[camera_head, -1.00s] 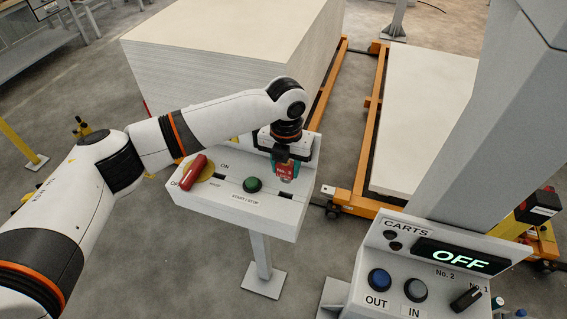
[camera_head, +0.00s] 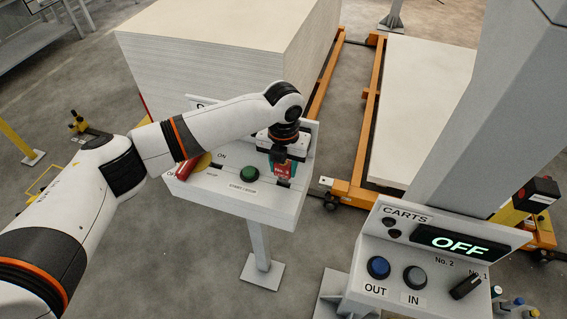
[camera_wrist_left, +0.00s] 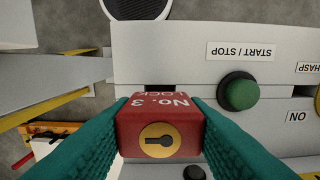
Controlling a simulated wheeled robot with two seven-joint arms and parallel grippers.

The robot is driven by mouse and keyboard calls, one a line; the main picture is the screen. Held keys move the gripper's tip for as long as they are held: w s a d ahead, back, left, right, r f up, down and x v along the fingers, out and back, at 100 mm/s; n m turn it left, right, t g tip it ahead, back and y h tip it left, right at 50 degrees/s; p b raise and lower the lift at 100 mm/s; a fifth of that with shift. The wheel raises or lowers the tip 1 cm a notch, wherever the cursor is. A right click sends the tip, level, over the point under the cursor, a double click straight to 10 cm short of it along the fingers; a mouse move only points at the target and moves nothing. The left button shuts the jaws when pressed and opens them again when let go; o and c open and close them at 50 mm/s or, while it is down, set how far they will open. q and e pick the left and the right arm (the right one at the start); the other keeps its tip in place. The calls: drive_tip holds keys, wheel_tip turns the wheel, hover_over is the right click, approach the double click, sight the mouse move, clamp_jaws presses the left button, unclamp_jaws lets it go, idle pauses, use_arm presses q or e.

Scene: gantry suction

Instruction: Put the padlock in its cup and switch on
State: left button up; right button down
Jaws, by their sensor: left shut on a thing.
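My left gripper (camera_head: 282,163) is shut on a red padlock (camera_wrist_left: 160,133) marked "No. 3 LOCK", with a teal finger on each side and the keyhole face toward the wrist camera. The padlock also shows in the head view (camera_head: 283,171), low over the right part of the white control panel (camera_head: 240,206). Whether it touches the panel I cannot tell. The red switch handle (camera_head: 184,169) sits on a yellow disc (camera_head: 204,161) at the panel's left, partly hidden by my left arm. No cup can be made out clearly. My right gripper is not in view.
A green START/STOP button (camera_head: 250,174) is left of the padlock; it also shows in the wrist view (camera_wrist_left: 238,91). A CARTS box (camera_head: 425,260) reading OFF stands at the lower right. A board stack (camera_head: 220,75) and orange cart frames (camera_head: 370,130) are behind.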

sight(283, 175)
use_arm(q)
drive_tip(key=shift+f+b, duration=1.1)
drive_tip(key=shift+f, duration=0.95)
drive_tip(key=o, duration=1.1)
drive_tip(key=shift+o, duration=0.2)
wheel_tip(283, 175, up, 11)
drive_tip(key=b, duration=0.3)
drive_tip(key=shift+f, duration=0.1)
drive_tip(key=shift+r, duration=0.6)
